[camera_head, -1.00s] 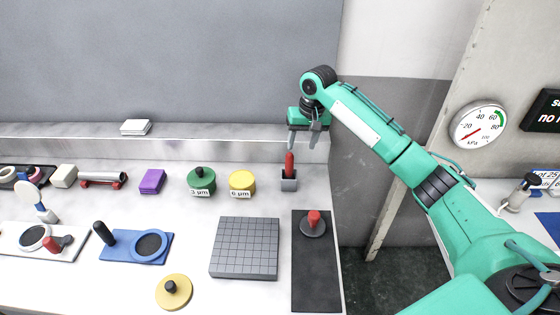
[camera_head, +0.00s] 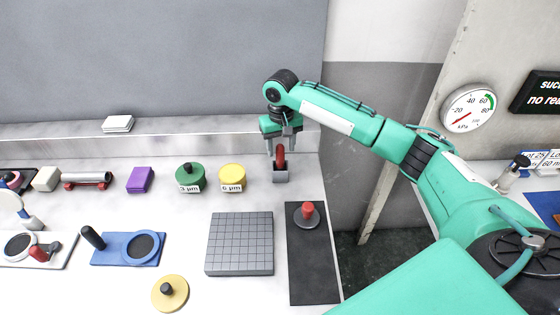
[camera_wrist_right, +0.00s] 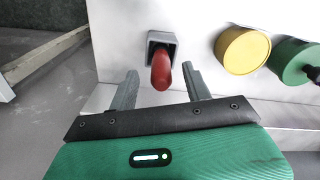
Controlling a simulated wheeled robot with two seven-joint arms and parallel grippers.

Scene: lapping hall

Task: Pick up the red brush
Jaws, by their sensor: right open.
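The red brush (camera_head: 281,156) stands upright in a small grey holder (camera_head: 281,175) near the back right of the bench. In the right wrist view the red handle (camera_wrist_right: 161,72) rises from the holder (camera_wrist_right: 162,42) and shows between my open fingers. My right gripper (camera_head: 283,150) points down over the brush, its fingers on either side of the upper handle with gaps showing. It is open and holds nothing; the wrist view also shows this gripper (camera_wrist_right: 158,84). The brush's lower end is hidden in the holder. My left gripper is not in view.
A yellow 6 µm pot (camera_head: 232,177) and a green 3 µm pot (camera_head: 190,177) stand left of the holder. A grey gridded plate (camera_head: 240,243) and a dark mat (camera_head: 313,265) with a red-handled disc lie in front. The back ledge is close behind.

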